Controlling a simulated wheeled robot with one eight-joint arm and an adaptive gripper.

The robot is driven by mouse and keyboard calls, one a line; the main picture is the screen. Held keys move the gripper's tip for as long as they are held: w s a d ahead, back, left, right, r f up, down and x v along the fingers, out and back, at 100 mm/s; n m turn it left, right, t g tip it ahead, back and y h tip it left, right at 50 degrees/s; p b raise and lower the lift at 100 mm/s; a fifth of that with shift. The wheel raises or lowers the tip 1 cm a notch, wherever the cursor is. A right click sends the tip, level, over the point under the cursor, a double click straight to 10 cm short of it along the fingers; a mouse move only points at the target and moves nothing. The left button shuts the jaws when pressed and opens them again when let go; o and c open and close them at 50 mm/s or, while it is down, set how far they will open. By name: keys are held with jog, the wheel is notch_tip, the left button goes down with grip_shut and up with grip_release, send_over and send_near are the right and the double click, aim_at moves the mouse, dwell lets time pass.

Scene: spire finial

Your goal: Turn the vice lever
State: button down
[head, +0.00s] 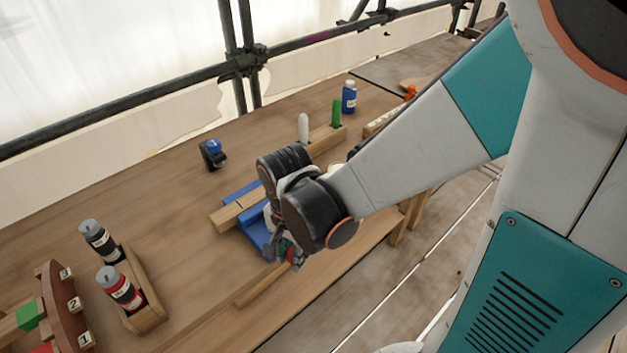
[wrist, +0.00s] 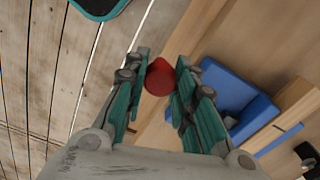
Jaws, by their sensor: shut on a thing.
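The blue vice (head: 256,237) stands near the bench's front edge, with a light wooden bar (head: 236,211) lying across it. In the wrist view the vice (wrist: 225,92) is right of my gripper's fingers. The red knob of the vice lever (wrist: 159,78) sits between the two green-grey fingers of my gripper (wrist: 161,65), which is shut on it. In the head view a bit of the red knob (head: 291,256) shows by my gripper (head: 283,252). My wrist covers part of the vice there, and the rest of the lever is hidden.
A wooden holder (head: 148,317) carries a black bottle (head: 100,240) and a red bottle (head: 121,288) at left. A small black and blue object (head: 212,154) stands behind the vice.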

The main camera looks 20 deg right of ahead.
jog(key=shift+s+a+m, duration=0.1)
jog(key=shift+a+m, duration=0.2)
jog(key=shift+a, duration=0.1)
jog(key=c, duration=1.3)
grip_release()
notch_tip(320, 180, up, 12)
jog(key=shift+d, duration=0.1)
